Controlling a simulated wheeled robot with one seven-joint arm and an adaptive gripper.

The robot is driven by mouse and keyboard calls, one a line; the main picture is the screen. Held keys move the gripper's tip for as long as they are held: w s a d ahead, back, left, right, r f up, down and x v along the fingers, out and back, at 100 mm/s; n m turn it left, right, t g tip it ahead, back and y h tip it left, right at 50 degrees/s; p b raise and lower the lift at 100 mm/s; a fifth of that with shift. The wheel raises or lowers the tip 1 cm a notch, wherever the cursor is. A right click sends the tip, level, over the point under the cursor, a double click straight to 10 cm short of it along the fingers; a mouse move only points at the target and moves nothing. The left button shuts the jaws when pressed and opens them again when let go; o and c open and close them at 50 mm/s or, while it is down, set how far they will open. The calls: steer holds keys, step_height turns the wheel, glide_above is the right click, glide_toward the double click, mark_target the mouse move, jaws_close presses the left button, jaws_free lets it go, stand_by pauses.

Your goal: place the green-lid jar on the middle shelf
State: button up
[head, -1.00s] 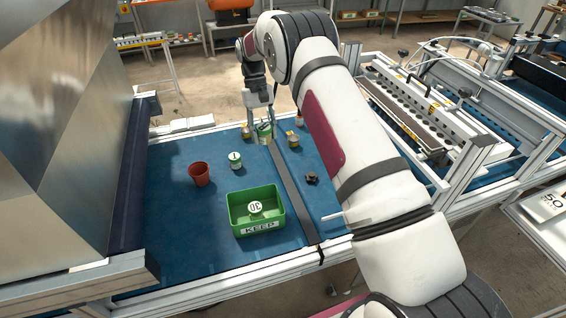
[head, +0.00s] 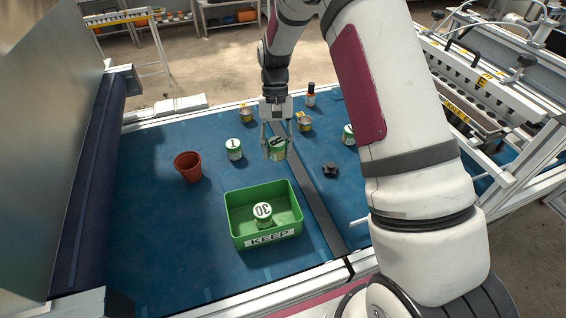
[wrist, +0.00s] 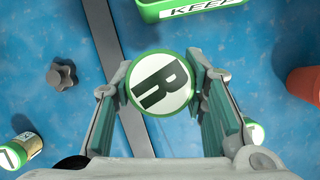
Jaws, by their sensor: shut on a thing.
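My gripper (head: 277,145) is shut on a green-lid jar (wrist: 160,84), over the blue bench top beside the dark strip. The lid has a green rim and a white disc with a black letter like an R. In the head view the jar (head: 276,154) is upright between the fingers; whether it touches the bench is unclear. Another green-and-white jar (head: 234,149) stands to its left, and one (head: 348,134) stands to its right. A jar marked 30 (head: 263,215) stands inside the green KEEP bin. I cannot make out which shelf is the middle one.
The KEEP bin (head: 286,232) stands in front of my gripper. A terracotta pot (head: 188,167) is at left, a black knob (head: 330,170) at right. Small tins (head: 304,124) and a dark bottle (head: 311,96) stand behind. A rack with bins (head: 228,20) is beyond the bench.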

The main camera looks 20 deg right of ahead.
steer(key=w+a+m+t+y, duration=0.2)
steer(key=a+m+t+y, duration=0.1)
steer(key=m, duration=0.7)
steer(key=r+m+t, duration=0.1)
steer(key=m+t, duration=0.3)
steer(key=m, duration=0.7)
glide_above(260, 160)
steer(key=s+d, duration=0.1)
steer(key=shift+m+h, duration=0.3)
steer(key=shift+f, duration=4.65)
steer(key=shift+d, duration=0.1)
steer(key=shift+f, duration=0.2)
steer(key=o, duration=1.2)
steer(key=shift+r, duration=0.1)
